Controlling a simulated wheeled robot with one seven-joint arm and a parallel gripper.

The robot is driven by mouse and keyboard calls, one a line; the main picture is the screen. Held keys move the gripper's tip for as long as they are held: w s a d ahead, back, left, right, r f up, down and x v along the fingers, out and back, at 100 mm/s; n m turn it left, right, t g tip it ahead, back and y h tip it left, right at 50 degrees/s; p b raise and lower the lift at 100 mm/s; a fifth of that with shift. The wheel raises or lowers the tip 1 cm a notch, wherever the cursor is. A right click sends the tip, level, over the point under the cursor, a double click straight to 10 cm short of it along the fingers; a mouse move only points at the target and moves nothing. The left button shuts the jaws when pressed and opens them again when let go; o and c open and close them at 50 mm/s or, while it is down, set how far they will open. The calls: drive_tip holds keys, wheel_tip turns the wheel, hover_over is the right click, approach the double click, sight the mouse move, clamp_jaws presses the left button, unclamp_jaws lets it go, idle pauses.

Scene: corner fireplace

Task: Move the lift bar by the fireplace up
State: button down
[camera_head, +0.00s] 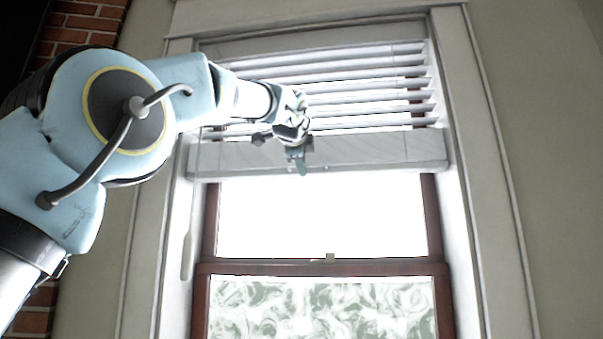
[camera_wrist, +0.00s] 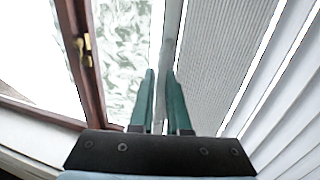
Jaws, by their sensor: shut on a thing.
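The lift bar (camera_head: 375,153) is the wide pale bottom rail of a white slatted blind. In the wrist view, my gripper's green fingers (camera_wrist: 161,80) are shut on the bar, on either side of a thin grey edge. The textured face of the bar (camera_wrist: 215,65) shows to the right of the fingers. My gripper and wrist hide a small part of the bar and slats in the head view.
A brown-framed window (camera_head: 322,268) with a small latch (camera_head: 330,257) lies below the bar. Pale trim (camera_head: 490,170) borders the opening at both sides. A thin wand (camera_head: 188,225) hangs at the left. Brick (camera_head: 85,22) shows at the upper left.

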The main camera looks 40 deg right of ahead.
drive_tip(key=shift+r, duration=0.45)
drive_tip(key=c, duration=0.9)
unclamp_jaws()
drive_tip(key=shift+f, duration=0.15)
drive_tip(key=b+v, duration=0.4)
drive_tip(key=v, duration=0.6)
drive_tip(key=shift+s+a, duration=0.25)
